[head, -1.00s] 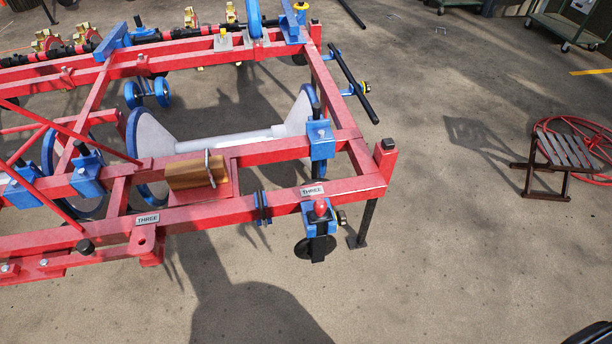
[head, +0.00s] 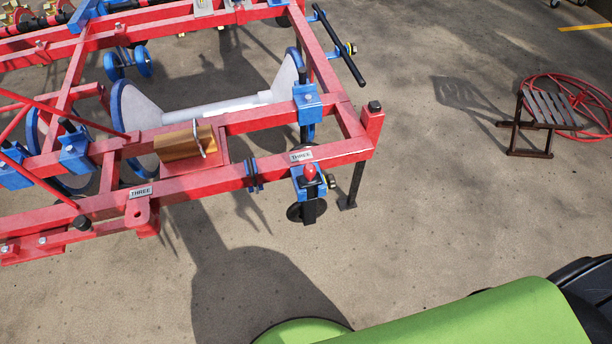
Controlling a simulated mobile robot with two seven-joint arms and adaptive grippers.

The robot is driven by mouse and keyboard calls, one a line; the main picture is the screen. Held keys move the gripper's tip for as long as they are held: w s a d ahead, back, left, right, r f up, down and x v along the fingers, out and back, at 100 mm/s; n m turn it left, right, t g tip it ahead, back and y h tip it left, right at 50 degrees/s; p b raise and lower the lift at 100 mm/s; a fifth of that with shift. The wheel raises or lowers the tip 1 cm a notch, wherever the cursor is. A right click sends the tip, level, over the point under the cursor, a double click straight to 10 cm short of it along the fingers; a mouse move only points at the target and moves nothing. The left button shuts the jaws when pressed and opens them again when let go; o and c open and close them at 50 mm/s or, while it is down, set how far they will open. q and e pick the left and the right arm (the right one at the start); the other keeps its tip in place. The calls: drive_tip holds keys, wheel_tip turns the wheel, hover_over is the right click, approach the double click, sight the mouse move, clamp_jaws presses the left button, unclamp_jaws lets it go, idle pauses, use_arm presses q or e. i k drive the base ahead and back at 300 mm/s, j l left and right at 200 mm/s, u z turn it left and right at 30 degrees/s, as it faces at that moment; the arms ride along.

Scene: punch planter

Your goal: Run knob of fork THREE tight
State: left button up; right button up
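A red knob (head: 309,171) sits on top of a blue bracket (head: 303,190) at the near right corner of the red planter frame (head: 215,187). A label reading THREE (head: 302,156) is on the beam just behind it. A fork with a small black wheel (head: 294,212) hangs below the bracket. A small dark knob (head: 332,180) sticks out at the bracket's right side. A second THREE label (head: 141,192) is on the beam further left. How tight either knob is cannot be seen. Neither of my grippers is in view.
A black post (head: 355,186) stands to the right of the fork. A small slatted stool (head: 545,110) and a coiled red hose (head: 590,95) are on the ground at the right. The concrete floor (head: 430,210) between them and the planter is clear.

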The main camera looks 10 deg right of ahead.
sight(330, 180)
drive_tip(key=k+l+u, duration=0.1)
drive_tip(key=l, duration=0.35)
drive_tip(key=k+l+u, duration=0.15)
drive_tip(key=l, duration=0.3)
drive_tip(key=k+l+u, duration=0.1)
drive_tip(key=l, duration=0.3)
drive_tip(key=k+l+u, duration=0.1)
drive_tip(key=k+l, duration=0.2)
drive_tip(key=k+l+u, duration=0.1)
drive_tip(key=l, duration=0.4)
drive_tip(key=k, duration=0.1)
